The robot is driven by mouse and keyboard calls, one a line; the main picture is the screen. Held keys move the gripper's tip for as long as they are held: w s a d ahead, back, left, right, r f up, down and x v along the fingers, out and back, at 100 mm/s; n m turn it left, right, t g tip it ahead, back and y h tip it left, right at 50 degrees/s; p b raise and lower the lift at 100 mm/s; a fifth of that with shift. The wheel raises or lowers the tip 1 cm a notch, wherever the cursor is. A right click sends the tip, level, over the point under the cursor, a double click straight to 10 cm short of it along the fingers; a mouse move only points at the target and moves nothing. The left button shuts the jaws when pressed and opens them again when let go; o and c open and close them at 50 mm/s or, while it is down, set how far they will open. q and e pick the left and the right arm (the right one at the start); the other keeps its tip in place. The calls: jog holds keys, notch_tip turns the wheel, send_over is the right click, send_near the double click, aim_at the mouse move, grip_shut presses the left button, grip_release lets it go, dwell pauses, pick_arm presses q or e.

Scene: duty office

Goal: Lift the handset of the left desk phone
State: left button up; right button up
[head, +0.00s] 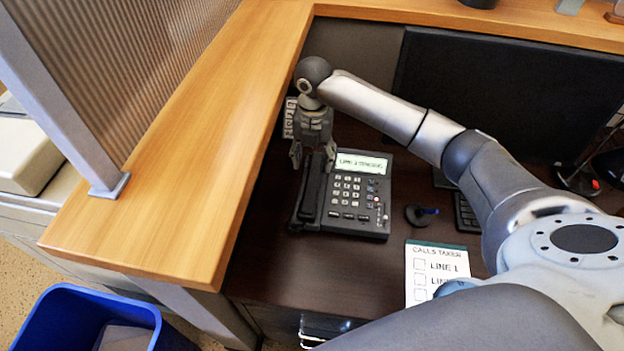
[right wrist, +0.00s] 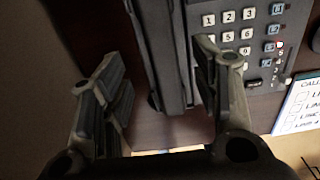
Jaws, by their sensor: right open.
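The black desk phone (head: 375,205) sits on the dark desk, with a lit display and a keypad. Its handset (head: 312,192) lies on the cradle along the phone's left side. My right gripper (head: 313,158) is open and points down over the upper end of the handset. In the right wrist view, the handset (right wrist: 158,50) shows between the two spread fingers of the gripper (right wrist: 160,90), with the keypad to its right. I cannot tell how far the fingertips are above it. My left gripper is not in view.
A wooden counter ledge (head: 175,185) borders the desk on the left. A monitor (head: 480,95) stands behind. A "Calls taken" sheet (head: 420,275) and a small dark round object (head: 418,215) lie right of the phone. A blue bin (head: 85,315) stands lower left.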

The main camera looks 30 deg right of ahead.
aim_at(314, 175)
jog(key=shift+s+f, duration=0.2)
jog(key=shift+f, duration=0.4)
notch_tip(314, 175, down, 5)
jog(key=shift+r+p, duration=0.15)
jog(key=shift+p, duration=0.3)
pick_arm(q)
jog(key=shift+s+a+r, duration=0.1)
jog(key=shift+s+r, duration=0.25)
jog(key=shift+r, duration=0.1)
pick_arm(e)
jog(key=shift+f, duration=0.3)
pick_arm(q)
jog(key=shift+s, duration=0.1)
pick_arm(e)
jog(key=c, duration=1.2)
